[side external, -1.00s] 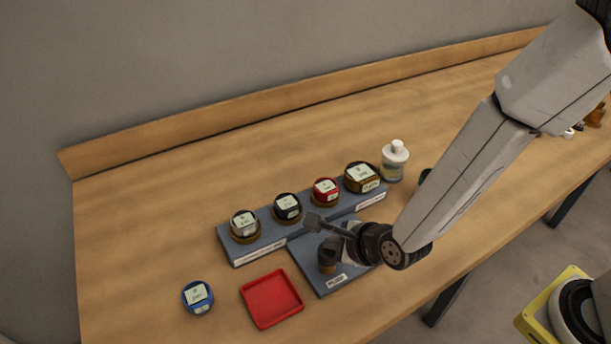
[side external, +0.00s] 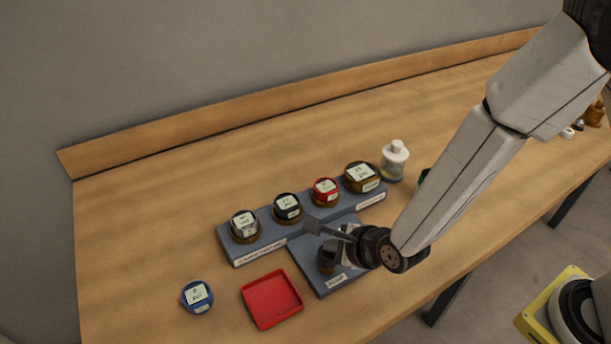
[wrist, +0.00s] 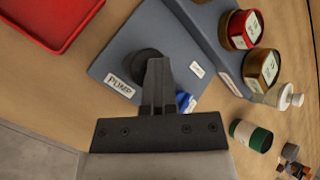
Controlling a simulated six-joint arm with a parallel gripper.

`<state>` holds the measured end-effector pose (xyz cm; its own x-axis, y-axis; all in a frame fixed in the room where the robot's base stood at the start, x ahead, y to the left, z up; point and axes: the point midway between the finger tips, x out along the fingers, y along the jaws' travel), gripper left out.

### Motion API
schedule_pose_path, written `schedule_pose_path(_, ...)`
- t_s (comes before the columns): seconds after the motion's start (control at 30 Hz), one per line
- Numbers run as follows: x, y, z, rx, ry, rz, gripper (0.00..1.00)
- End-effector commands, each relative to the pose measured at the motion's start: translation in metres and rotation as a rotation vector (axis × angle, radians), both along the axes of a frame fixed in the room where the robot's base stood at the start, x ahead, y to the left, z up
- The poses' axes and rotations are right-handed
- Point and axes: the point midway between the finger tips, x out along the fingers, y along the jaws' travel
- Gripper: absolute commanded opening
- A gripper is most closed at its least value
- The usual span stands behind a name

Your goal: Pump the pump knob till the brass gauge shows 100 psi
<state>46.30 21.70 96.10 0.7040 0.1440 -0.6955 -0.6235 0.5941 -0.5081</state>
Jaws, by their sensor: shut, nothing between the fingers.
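The black pump knob (side external: 327,257) stands on the grey base plate marked PUMP (side external: 312,280). It also shows as a round dark knob (wrist: 146,66) in the wrist view, partly covered by my fingers. My gripper (wrist: 158,63) is shut and empty, its fingertips over the knob's right part; whether they touch it I cannot tell. In the side view my gripper (side external: 331,243) is at the top of the knob. The brass gauge (side external: 361,177) is at the right end of the gauge row and also shows in the wrist view (wrist: 262,68). Its figure is too small to read surely.
Silver (side external: 245,226), black (side external: 287,208) and red (side external: 325,191) gauges share the raised grey rack. A blue gauge (side external: 197,297) and a red tray (side external: 272,300) lie at the front left. A white-capped bottle (side external: 394,162) stands right of the rack.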

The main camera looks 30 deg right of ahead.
Motion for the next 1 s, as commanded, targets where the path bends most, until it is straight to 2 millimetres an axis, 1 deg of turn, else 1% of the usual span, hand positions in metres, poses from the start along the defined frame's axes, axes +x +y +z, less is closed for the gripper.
schedule_pose_path(0.43, -0.0017, -0.0014, -0.006, -0.004, 0.008, 0.0, 0.0)
schedule_pose_path(0.7, -0.002, -0.0014, -0.0061, -0.005, 0.008, 0.0, 0.0)
schedule_pose_path(0.87, -0.002, -0.0014, -0.0039, -0.004, 0.009, -0.001, 0.0)
schedule_pose_path(1.0, -0.0018, -0.0014, 0.0015, -0.004, 0.007, -0.001, 0.0)
